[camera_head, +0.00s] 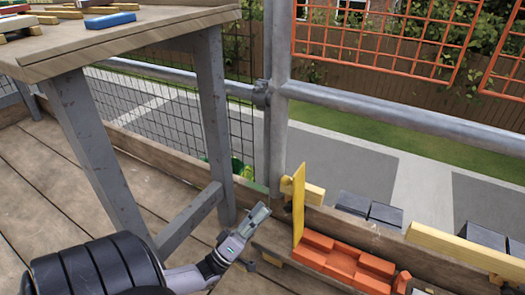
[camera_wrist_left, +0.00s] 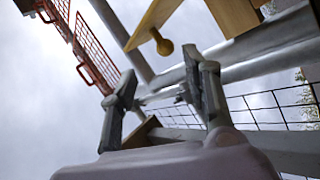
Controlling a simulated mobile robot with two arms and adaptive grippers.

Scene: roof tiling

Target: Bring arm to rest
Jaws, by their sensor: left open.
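My left gripper (camera_head: 266,236) is open and empty, low in the middle of the head view, between the table leg and the orange tiles. In the left wrist view its two fingers (camera_wrist_left: 166,78) stand apart with nothing between them. A yellow upright plate with a round knob (camera_head: 298,203) stands just right of the gripper, apart from it. What looks like the same plate (camera_wrist_left: 152,22) shows above the fingers in the left wrist view. Several orange tiles (camera_head: 342,262) lie in a row to the right of the plate. My right gripper is not in view.
A wooden table (camera_head: 130,42) with grey legs stands at the upper left, with a blue block (camera_head: 110,20) and wooden pieces on it. Scaffold pipes (camera_head: 400,118) and orange mesh (camera_head: 395,40) edge the place. Dark tiles (camera_head: 368,209) sit behind the orange row.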

